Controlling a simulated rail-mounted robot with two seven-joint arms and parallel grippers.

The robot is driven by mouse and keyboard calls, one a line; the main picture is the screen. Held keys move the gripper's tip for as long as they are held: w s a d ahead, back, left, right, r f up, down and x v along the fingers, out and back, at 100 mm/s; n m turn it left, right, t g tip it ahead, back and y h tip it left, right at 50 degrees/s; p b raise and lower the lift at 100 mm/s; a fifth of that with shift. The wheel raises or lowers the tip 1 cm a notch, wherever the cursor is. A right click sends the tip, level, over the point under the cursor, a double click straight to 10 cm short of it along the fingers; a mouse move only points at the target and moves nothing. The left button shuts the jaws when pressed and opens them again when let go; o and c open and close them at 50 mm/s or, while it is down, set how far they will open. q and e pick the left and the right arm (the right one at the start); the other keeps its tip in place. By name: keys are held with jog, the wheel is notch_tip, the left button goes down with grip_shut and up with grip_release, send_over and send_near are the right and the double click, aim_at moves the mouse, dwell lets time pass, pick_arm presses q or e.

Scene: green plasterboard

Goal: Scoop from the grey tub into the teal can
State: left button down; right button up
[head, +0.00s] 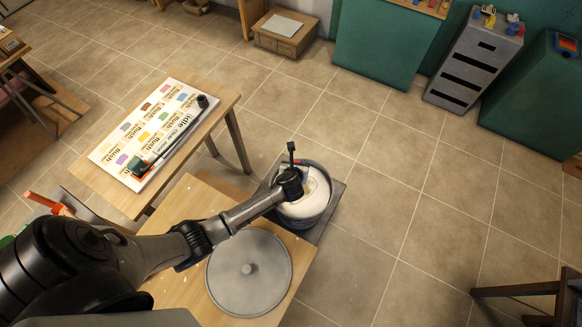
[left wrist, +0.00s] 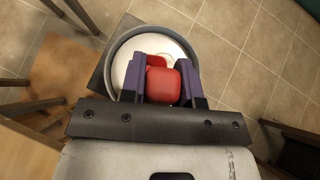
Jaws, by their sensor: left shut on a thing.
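The grey tub (head: 304,221) stands on a dark square base at the end of the wooden table and holds white material. It also shows in the left wrist view (left wrist: 121,50). My left gripper (head: 303,186) is over the tub's mouth. In the left wrist view its purple fingers (left wrist: 172,88) are shut on a red scoop (left wrist: 162,84). A further red part of the scoop shows just beyond, over the white material; I cannot tell how deep it sits. I cannot make out the teal can in either view. My right gripper is not in view.
A round grey lid (head: 248,274) lies on the near wooden table (head: 192,205). A second table holds a board (head: 150,130) with coloured labels. Teal cabinets (head: 385,45) and a grey slotted unit (head: 474,60) stand at the back. The tiled floor right of the tub is clear.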

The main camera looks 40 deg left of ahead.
pick_arm(q)
jog(key=shift+n+g, duration=0.3)
jog(key=a+f, duration=0.2)
jog(key=f, duration=0.1)
jog(key=shift+s+a+f+b, duration=0.1)
jog(key=shift+a+f+b, duration=0.1)
jog(key=shift+f+b, duration=0.1)
jog(key=shift+d+f+b, duration=0.1)
jog(key=shift+f+b, duration=0.9)
jog(key=shift+b, duration=0.15)
notch_tip(320, 180, down, 6)
jog(key=b, duration=0.7)
jog(key=shift+f, duration=0.1)
jog(key=shift+f+b, duration=1.45)
jog(key=shift+f, duration=0.8)
jog(key=shift+r, duration=0.1)
jog(key=shift+t+y, duration=0.4)
jog(key=shift+y, duration=0.1)
jog(key=shift+r+p, duration=1.45)
jog(key=shift+r, duration=0.8)
jog(key=shift+r+t+y+p, duration=0.35)
jog(key=shift+r+p, duration=0.55)
jog(key=shift+r, duration=0.75)
jog(key=shift+t, duration=0.65)
jog(key=shift+r+p, duration=1.15)
jog(key=shift+r, duration=1.45)
